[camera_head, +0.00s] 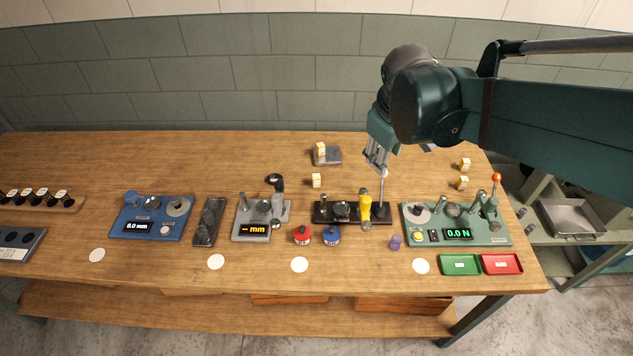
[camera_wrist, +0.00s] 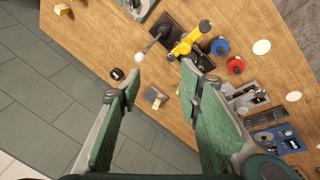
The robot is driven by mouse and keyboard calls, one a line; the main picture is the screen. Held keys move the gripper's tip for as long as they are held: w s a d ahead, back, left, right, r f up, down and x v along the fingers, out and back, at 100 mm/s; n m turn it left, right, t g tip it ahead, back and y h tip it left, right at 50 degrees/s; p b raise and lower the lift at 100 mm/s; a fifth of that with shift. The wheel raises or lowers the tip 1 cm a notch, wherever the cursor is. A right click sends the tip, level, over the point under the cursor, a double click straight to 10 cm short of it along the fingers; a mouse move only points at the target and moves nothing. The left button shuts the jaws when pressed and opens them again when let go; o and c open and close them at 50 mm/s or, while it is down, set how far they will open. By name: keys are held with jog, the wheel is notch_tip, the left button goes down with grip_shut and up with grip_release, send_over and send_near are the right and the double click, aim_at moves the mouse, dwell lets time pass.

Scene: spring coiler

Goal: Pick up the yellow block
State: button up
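Several small yellow blocks with white labels are on the bench; I cannot tell which one the task means. In the head view, one block (camera_head: 320,147) is on a grey plate (camera_head: 334,158), and one (camera_head: 316,181) stands on bare wood in front of it. Two more, a rear block (camera_head: 465,164) and a front block (camera_head: 463,183), stand at the right. My gripper (camera_head: 376,166) is above the bench behind the black device, touching no block. In the wrist view my gripper (camera_wrist: 160,68) is open and empty, with a small labelled block (camera_wrist: 155,97) showing between its fingers.
A black device (camera_head: 322,212) with a yellow handle (camera_head: 365,207) stands in front of my gripper. A green force tester (camera_head: 408,237) is at right, grey (camera_head: 246,219) and blue (camera_head: 158,216) gauges at left. Red (camera_head: 302,236) and blue (camera_head: 331,236) pots stand in front.

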jog(key=w+a+f+n+g+h, duration=0.2)
jog(key=w+a+f+n, duration=0.55)
jog(key=w, duration=0.55)
jog(key=n+g+h, duration=0.1)
jog(key=n+h, duration=0.1)
jog(key=n, duration=0.2)
send_near(316, 176)
jog(key=x, duration=0.3)
jog(key=shift+d+r+b, duration=0.1)
jog(key=shift+b, duration=0.35)
jog(key=shift+x, duration=1.25)
jog(key=shift+x, duration=2.65)
